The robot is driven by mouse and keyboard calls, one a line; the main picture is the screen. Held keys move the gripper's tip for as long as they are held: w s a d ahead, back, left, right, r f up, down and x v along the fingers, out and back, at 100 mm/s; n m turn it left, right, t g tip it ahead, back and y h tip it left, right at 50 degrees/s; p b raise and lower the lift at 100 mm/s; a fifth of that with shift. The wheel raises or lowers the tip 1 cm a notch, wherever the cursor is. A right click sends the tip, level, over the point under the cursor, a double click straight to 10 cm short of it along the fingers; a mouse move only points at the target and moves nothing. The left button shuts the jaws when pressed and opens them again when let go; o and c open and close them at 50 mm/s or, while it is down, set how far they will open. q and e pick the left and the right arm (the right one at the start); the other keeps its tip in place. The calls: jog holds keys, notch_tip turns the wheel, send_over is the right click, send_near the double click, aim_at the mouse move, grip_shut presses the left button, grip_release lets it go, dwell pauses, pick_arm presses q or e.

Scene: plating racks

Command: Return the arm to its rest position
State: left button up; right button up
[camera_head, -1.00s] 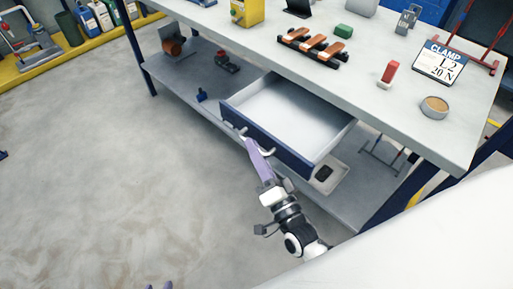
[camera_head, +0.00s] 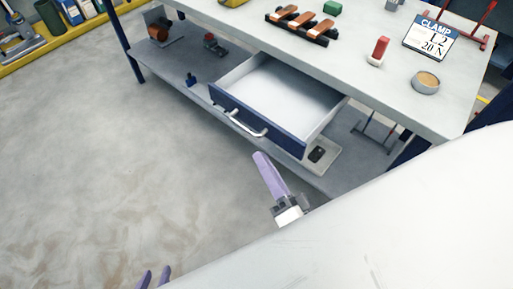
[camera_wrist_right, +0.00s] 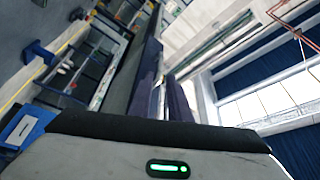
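My right gripper (camera_head: 262,156) is in front of the workbench, below and clear of the handle (camera_head: 247,126) of the open drawer (camera_head: 236,108). Its purple fingers overlap in the head view. In the right wrist view the two dark purple fingers (camera_wrist_right: 163,85) have a narrow light gap between them and nothing held. The rest of the left arm is hidden.
The workbench (camera_head: 395,100) holds a rack with orange-brown bars (camera_head: 303,24), a red-and-white object (camera_head: 378,50), a round dish (camera_head: 425,83) and a clamp sign (camera_head: 432,38). The drawer juts out over the lower shelf (camera_head: 180,70). The floor (camera_head: 110,150) at left is clear.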

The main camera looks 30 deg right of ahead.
jog(key=shift+s, duration=0.45)
jog(key=shift+f, duration=0.1)
jog(key=s+a+f+n+g+y, duration=0.1)
jog(key=s+a+f+n+g, duration=0.1)
jog(key=s+f+n+g, duration=0.6)
notch_tip(320, 180, down, 6)
jog(key=n+g, duration=0.3)
jog(key=n, duration=0.2)
jog(key=shift+s+a+n+g+y, duration=0.15)
jog(key=shift+a+n+g+y, duration=0.15)
jog(key=shift+g+y, duration=0.1)
